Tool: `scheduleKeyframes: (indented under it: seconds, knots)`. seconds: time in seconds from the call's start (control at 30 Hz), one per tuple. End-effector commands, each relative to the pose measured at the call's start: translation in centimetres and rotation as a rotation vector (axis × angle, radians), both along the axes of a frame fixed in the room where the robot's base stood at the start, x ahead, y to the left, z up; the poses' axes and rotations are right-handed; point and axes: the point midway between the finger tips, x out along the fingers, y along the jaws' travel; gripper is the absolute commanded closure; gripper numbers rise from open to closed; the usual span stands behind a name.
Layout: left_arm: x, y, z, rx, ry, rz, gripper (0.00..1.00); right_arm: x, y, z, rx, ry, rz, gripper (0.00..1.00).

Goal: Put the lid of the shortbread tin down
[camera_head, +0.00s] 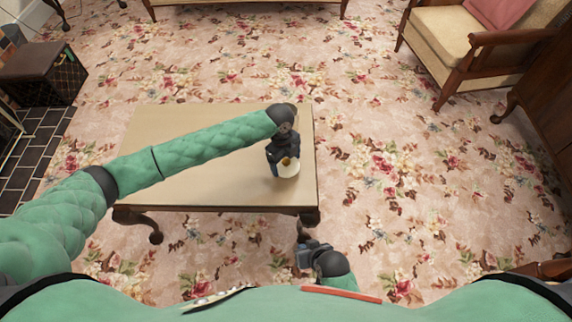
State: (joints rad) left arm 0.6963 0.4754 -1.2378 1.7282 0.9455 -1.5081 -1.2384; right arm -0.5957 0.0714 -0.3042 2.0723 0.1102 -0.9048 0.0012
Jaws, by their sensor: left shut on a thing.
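My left gripper (277,163) reaches over the right part of the low table (205,150) and points down. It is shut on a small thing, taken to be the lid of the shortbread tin. A small round cream piece (289,170) with a brown spot shows at its fingertips. Whether this is only the lid or also the tin under it, and whether it touches the tabletop, I cannot tell. My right gripper (304,254) is low in front of the table, near its front right leg. Its fingers are too small to read.
The visible rest of the tabletop is bare. A wooden armchair (470,45) with a pink cushion stands at the upper right. A dark box (40,72) stands on the black hearth tiles (40,145) at the left. Flowered carpet surrounds the table.

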Motion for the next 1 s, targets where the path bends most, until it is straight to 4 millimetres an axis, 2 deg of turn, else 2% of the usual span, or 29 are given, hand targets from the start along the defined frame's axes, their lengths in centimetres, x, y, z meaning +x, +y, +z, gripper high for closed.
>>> scheduleKeyframes:
  seconds: [0.1, 0.2, 0.57, 0.6, 0.67, 1.0]
  knots:
    - [-0.1, 0.0, -1.7, 0.0, 0.003, 0.002, 0.39, -0.5, 0.0, 0.1, -0.003, 0.016, 0.002, 1.0]
    - [-0.1, -0.1, -2.7, -0.001, 0.002, 0.0, 0.39, -0.9, 0.0, 0.3, -0.002, 0.022, 0.003, 1.0]
    - [0.0, 0.0, -3.0, -0.001, 0.001, 0.0, 0.39, -0.7, 0.0, 0.8, 0.0, 0.014, 0.002, 1.0]
    - [0.0, 0.0, -3.1, -0.001, 0.001, 0.0, 0.13, -0.6, 0.0, 0.9, 0.0, 0.013, 0.003, 1.0]
    - [0.0, 0.0, -3.0, -0.001, 0.001, 0.0, 0.01, -0.5, 0.0, 0.8, 0.0, 0.012, 0.003, 1.0]
    - [0.0, 0.0, -2.5, -0.001, -0.001, 0.0, 0.0, 0.0, 0.0, 0.7, -0.002, 0.007, 0.003, 1.0]
